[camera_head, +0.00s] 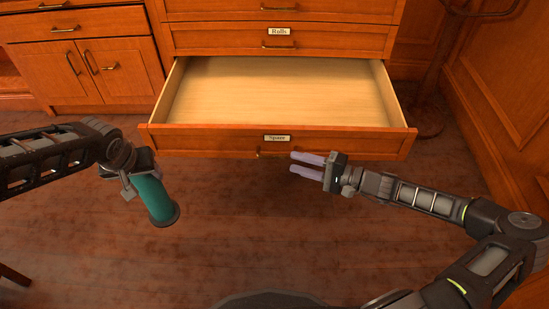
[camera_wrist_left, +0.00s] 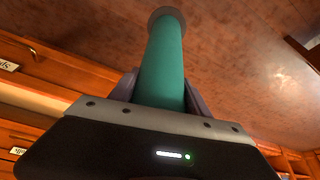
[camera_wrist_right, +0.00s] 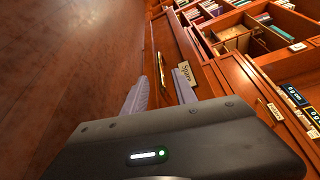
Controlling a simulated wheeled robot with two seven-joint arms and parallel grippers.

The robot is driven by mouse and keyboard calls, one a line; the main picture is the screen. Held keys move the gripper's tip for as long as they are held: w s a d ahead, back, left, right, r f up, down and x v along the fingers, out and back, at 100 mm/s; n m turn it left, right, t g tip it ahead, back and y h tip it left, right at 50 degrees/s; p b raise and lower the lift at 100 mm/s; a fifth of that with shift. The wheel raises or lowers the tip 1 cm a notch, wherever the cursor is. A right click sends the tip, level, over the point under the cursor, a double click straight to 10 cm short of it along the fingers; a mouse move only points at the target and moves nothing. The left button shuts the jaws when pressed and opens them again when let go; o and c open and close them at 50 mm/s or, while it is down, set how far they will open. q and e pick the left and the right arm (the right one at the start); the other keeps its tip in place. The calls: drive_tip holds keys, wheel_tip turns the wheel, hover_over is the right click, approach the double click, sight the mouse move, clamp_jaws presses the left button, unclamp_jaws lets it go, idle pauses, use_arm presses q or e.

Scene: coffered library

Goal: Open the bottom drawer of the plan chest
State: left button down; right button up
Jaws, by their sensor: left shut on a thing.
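The plan chest's lowest visible drawer (camera_head: 160,140), labelled "Spare" (camera_head: 277,138), is pulled well out, and its pale inside is empty. Its brass handle (camera_wrist_right: 161,72) sits below the label and is partly visible in the head view. My right gripper (camera_head: 306,165) is open just in front of the drawer front, right of the handle; in the right wrist view its fingers are spread with the handle beyond the gap between them. My left gripper (camera_head: 137,178) is shut on a teal cylinder (camera_head: 155,200) with a dark end, which also shows in the left wrist view (camera_wrist_left: 162,65).
Above the open drawer, the "Rolls" drawer (camera_head: 225,41) is shut. A cabinet (camera_head: 115,70) with doors and drawers stands at the left. A dark stand (camera_head: 437,75) and a panelled wall (camera_head: 505,90) are at the right. The wooden floor (camera_head: 240,220) before the chest is clear.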

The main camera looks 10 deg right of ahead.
sight(275, 157)
drive_tip(key=b+x, duration=0.2)
drive_tip(key=x, duration=0.4)
drive_tip(key=shift+w+a+f, duration=0.15)
drive_tip(key=shift+a, duration=0.05)
drive_tip(key=shift+w+a, duration=0.45)
drive_tip(key=shift+a, duration=0.1)
drive_tip(key=shift+c, duration=0.3)
clamp_jaws()
idle(0.4)
